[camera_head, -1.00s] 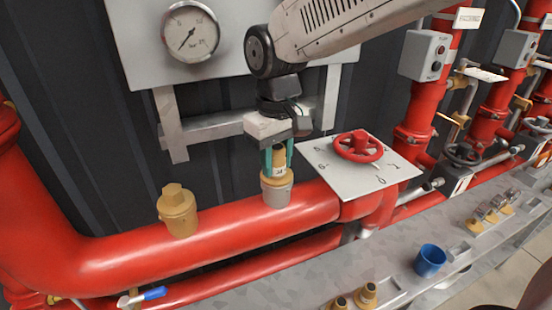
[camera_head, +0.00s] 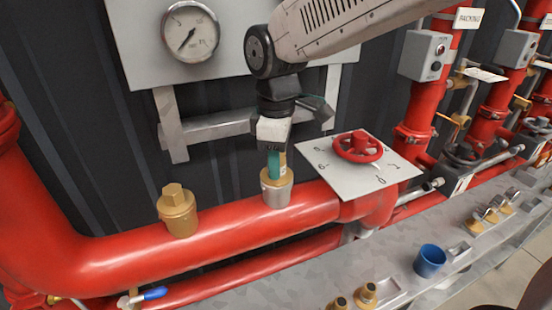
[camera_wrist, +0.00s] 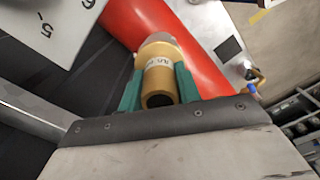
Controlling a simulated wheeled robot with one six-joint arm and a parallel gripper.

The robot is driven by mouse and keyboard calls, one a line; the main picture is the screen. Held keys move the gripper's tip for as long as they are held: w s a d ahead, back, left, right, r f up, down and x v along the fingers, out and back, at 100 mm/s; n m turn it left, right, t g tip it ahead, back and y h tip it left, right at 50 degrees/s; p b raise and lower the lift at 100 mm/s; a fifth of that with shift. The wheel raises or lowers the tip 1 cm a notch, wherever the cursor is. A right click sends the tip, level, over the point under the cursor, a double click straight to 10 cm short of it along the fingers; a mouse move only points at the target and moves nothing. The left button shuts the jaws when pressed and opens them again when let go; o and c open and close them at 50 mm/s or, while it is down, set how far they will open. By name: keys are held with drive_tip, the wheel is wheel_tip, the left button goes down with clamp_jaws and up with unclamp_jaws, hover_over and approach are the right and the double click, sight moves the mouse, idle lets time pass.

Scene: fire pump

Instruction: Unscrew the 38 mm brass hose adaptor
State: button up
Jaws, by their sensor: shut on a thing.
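The brass hose adaptor (camera_head: 273,179) stands upright on a grey collar (camera_head: 277,195) on top of the red pipe. My gripper (camera_head: 274,165) is above it with its green fingers pointing down, shut on the adaptor. In the wrist view the adaptor (camera_wrist: 157,72) lies between the two green fingers of my gripper (camera_wrist: 158,90), its dark open end towards the camera and a label on its side. The grey collar shows behind it. In the head view one finger hides part of the adaptor.
A brass hex plug (camera_head: 176,210) stands on the pipe to the left. A red handwheel (camera_head: 358,147) on a white dial plate (camera_head: 335,178) is close on the right. The pressure gauge (camera_head: 190,32) board is behind. A blue cup (camera_head: 430,260) and brass fittings (camera_head: 365,294) are on the grey bench.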

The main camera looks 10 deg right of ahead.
drive_tip(key=shift+r, duration=3)
